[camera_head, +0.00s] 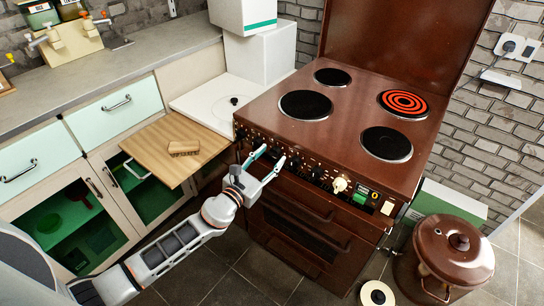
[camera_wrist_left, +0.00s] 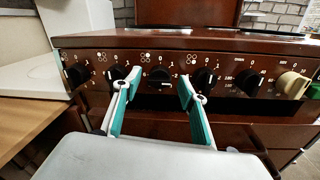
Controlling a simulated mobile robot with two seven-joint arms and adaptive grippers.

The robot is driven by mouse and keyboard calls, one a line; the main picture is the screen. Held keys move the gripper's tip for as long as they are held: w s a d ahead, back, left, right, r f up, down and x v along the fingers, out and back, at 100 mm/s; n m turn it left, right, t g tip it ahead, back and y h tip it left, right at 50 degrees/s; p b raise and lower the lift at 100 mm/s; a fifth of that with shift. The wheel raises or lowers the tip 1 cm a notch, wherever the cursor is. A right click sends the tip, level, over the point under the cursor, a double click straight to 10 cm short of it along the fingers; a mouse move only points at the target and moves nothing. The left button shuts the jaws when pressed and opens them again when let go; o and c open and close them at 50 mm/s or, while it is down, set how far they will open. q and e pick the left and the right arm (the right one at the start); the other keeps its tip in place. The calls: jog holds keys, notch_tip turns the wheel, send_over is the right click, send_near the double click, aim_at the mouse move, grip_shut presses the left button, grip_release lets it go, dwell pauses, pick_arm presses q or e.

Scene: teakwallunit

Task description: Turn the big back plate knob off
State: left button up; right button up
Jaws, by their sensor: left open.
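The brown stove (camera_head: 345,80) has four plates, and the back right plate (camera_head: 403,103) glows red. A row of black knobs runs along its front panel, with small plate symbols above some. My left gripper (camera_head: 271,155) is open at the left half of this panel. In the left wrist view its teal-padded fingers (camera_wrist_left: 158,82) stand on either side of a black knob (camera_wrist_left: 160,78), with gaps between pads and knob. Another black knob (camera_wrist_left: 205,80) is just right of the right finger, and one (camera_wrist_left: 116,74) is partly behind the left finger. My right gripper is out of view.
A cream knob (camera_wrist_left: 293,84) is at the panel's right. A brown lidded pot (camera_head: 453,250) stands at the lower right. Oven handles lie below the panel.

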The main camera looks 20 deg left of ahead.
pick_arm(q)
jog(key=shift+w+d, duration=0.2)
jog(key=shift+w, duration=0.35)
jog(key=c, duration=1.1)
jog(key=shift+o, duration=0.2)
